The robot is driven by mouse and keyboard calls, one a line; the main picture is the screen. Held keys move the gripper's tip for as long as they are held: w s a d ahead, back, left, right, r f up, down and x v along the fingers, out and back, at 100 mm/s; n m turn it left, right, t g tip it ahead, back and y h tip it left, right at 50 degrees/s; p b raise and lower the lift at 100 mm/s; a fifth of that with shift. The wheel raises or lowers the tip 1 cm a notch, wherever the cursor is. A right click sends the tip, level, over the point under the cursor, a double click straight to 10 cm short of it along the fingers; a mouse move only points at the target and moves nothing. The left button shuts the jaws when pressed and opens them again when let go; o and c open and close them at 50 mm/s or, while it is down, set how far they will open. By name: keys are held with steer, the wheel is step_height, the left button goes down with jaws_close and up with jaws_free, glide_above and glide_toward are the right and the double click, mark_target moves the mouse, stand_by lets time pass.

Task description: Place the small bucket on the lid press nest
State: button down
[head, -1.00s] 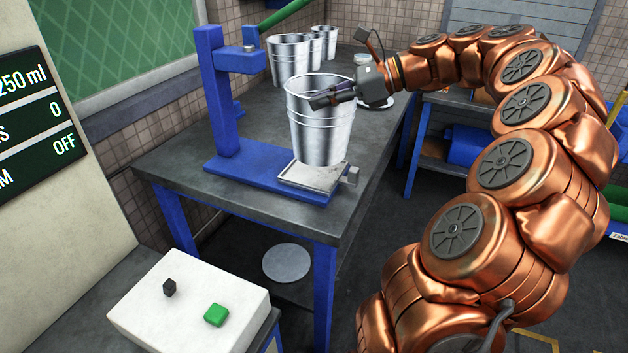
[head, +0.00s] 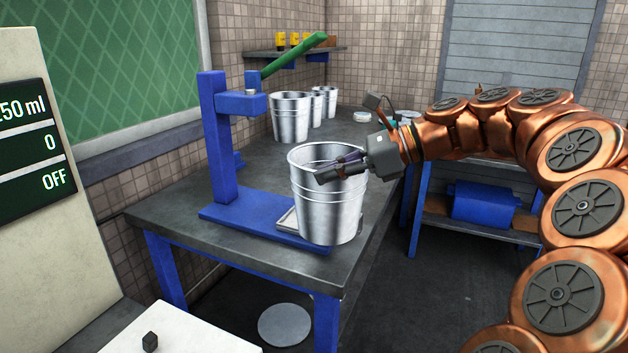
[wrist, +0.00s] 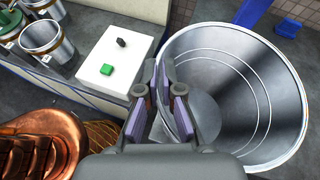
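A shiny metal bucket (head: 330,215) hangs upright at the front right of the blue lid press (head: 222,150). My gripper (head: 335,170) is pinched on its rim, one finger inside and one outside. The wrist view shows the bucket wall between the fingers and the bucket's open inside (wrist: 262,105). The press nest, a light grey plate (head: 287,222) on the blue base, is mostly hidden behind the bucket. I cannot tell whether the bucket's bottom touches anything.
Several metal buckets (head: 290,118) stand at the back of the grey table (head: 180,215). The press has a raised green lever (head: 294,54). A white box (head: 180,335) with a black knob is at the front. A blue bin (head: 485,205) sits on a shelf at right.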

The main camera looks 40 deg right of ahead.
steer(key=w+d, duration=0.1)
steer(key=w, duration=0.2)
steer(key=w+d, duration=0.2)
steer(key=w, duration=0.2)
steer(key=w+d+f, duration=0.1)
steer(key=w, duration=0.3)
steer(key=shift+d+f, duration=0.1)
steer(key=shift+d, duration=0.1)
steer(key=shift+w+f, duration=0.1)
steer(key=shift+f, duration=0.05)
steer(key=shift+f+b, duration=0.45)
steer(key=shift+f, duration=1.1)
steer(key=c, duration=1.3)
jaws_free()
steer(key=shift+f, duration=0.2)
steer(key=p, duration=0.2)
glide_toward(301, 160)
steer(key=s+d, duration=0.1)
steer(key=s+d+f, duration=0.1)
steer(key=s+d, duration=0.1)
steer(key=shift+d+f, duration=0.1)
steer(key=shift+d, duration=0.15)
